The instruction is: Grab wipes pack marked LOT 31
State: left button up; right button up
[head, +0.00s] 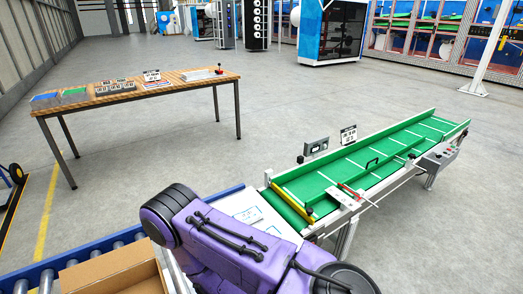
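No pack with a readable LOT 31 mark shows in the head view. The wooden table (180,88) at the left holds several small grey items with pale labels (115,87), a blue flat item (45,99) and a green flat item (74,94). Their print is too small to read, and I cannot tell whether any is a wipes pack. Neither of my grippers is in view. Purple links of my own fill the bottom middle and hide part of the area there.
A green belt conveyor (400,150) slopes up to the right, with a yellow bar (295,202) across its near end. An open cardboard box (115,272) sits on a roller conveyor (25,283) at bottom left. Grey floor between table and conveyor is clear.

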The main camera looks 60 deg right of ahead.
aim_at(250, 217)
jog(key=z, duration=3.15)
jog(key=k, duration=0.2)
